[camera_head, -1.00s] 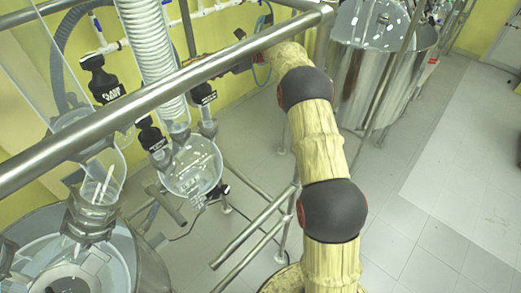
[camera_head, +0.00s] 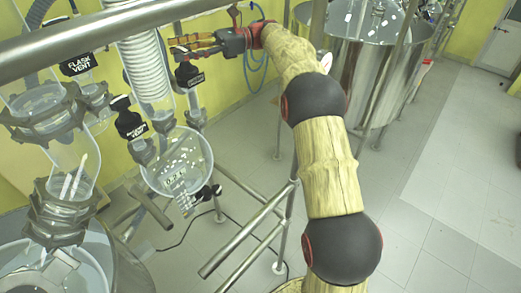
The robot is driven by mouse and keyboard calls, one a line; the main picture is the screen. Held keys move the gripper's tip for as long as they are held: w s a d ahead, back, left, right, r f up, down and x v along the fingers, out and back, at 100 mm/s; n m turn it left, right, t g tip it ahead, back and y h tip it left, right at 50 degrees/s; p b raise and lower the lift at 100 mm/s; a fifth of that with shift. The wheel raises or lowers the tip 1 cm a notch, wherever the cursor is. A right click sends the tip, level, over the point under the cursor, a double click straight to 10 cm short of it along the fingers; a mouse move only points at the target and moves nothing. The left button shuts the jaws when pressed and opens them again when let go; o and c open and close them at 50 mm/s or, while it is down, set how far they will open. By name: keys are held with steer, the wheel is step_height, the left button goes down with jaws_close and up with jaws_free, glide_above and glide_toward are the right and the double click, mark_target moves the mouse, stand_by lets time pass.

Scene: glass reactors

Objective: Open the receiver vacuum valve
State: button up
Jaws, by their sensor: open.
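The round glass receiver flask (camera_head: 180,170) hangs at the left centre, with glass necks on top. A black tag (camera_head: 188,75) hangs at its right neck, its text too small to read; it may mark the vacuum valve, whose handle I cannot make out. A second black tag (camera_head: 130,125), seemingly ending in "VENT", is at the left neck. My gripper (camera_head: 174,47), dark with red parts, points left with fingers apart and empty. It is just above the right tag in the picture; I cannot tell whether it touches anything.
A steel rail (camera_head: 120,22) crosses the upper left in front of the glassware. A ribbed white hose (camera_head: 145,65) runs down left of my gripper. A "FLASK VENT" tag (camera_head: 77,64) hangs further left. A steel vessel (camera_head: 375,65) stands right.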

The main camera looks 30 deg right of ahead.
steer(key=shift+f+m+t+b, duration=0.25)
steer(key=shift+t+b, duration=0.25)
steer(key=shift+b, duration=0.5)
steer(key=shift+m+t+h+b, duration=0.3)
steer(key=shift+m+t+b, duration=0.15)
steer(key=shift+t+b, duration=0.45)
steer(key=shift+r+m+t+h, duration=0.2)
steer(key=shift+m+t+h, duration=0.1)
steer(key=shift+m+t, duration=0.45)
steer(key=shift+r+m+t+h, duration=0.25)
steer(key=shift+m+t, duration=0.3)
steer(key=shift+t, duration=0.3)
steer(key=shift+a+m+t+h+p, duration=0.1)
steer(key=shift+m+t+h+p, duration=2.1)
steer(key=shift+m+t+h, duration=1.3)
steer(key=shift+f+m+t+h+p, duration=0.1)
steer(key=shift+m+t+h+p, duration=0.1)
steer(key=shift+m+t+h, duration=0.6)
steer(key=shift+f+m+t+h+p, duration=0.15)
steer(key=shift+m+h, duration=0.3)
steer(key=shift+h, duration=0.8)
steer(key=shift+r+m+t+h+p, duration=0.1)
steer(key=shift+m+t+h+p, duration=0.15)
steer(key=shift+m+t+h, duration=0.55)
